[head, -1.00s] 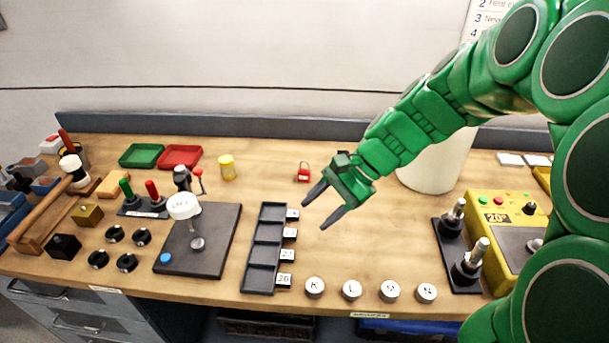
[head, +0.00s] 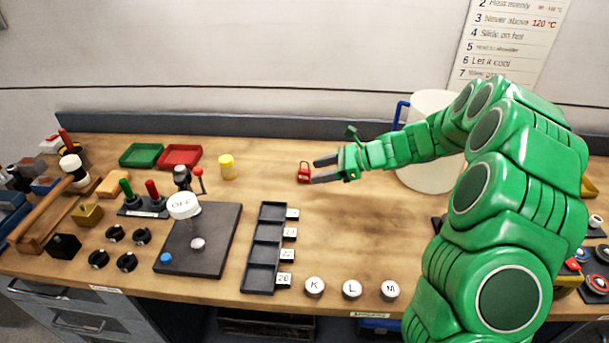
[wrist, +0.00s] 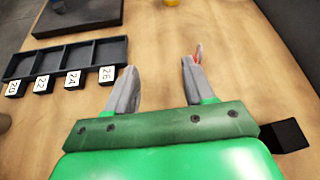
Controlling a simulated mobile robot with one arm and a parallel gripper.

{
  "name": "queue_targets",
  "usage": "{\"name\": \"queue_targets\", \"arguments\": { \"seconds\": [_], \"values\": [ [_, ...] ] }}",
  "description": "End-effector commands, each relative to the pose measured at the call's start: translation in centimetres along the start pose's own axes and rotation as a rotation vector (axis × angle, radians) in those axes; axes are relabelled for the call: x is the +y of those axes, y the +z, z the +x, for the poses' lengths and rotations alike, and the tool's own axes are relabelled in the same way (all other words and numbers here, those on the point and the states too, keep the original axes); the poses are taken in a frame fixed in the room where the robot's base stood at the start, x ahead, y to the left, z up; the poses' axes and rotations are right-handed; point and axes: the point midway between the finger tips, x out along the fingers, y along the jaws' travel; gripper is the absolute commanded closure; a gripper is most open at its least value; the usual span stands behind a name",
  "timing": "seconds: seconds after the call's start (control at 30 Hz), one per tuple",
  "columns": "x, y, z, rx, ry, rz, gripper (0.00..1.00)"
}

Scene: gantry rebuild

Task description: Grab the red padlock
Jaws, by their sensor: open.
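The red padlock (head: 303,174) stands on the wooden bench toward the back, near the middle of the head view. My gripper (head: 313,171) is open, its two grey fingers pointing left with their tips right at the padlock's right side. In the wrist view my gripper (wrist: 155,85) shows its fingers spread with bare bench between them. A small red bit, likely the padlock (wrist: 198,52), shows at the tip of the right finger, mostly hidden behind it. I cannot tell whether the finger touches it.
A yellow jar (head: 227,167) stands left of the padlock, with a red tray (head: 179,157) and a green tray (head: 141,155) beyond. A dark compartment tray (head: 263,250) lies in front. A white bucket (head: 428,185) stands behind my arm. The bench before the padlock is clear.

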Motion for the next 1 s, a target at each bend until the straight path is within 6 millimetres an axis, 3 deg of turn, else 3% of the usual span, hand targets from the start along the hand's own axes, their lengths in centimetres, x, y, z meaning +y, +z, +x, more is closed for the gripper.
{"name": "queue_targets", "arguments": {
  "seconds": [0.1,0.33,0.53,1.0],
  "values": [
    [-2.0,-2.3,0.1,-0.021,-0.045,0.080,0.47],
    [-3.9,-4.3,0.1,-0.042,-0.091,0.158,0.47],
    [-4.2,-4.6,0.9,-0.045,-0.097,0.170,0.47],
    [-4.7,-3.6,5.6,-0.044,-0.096,0.168,0.47]
  ]
}}
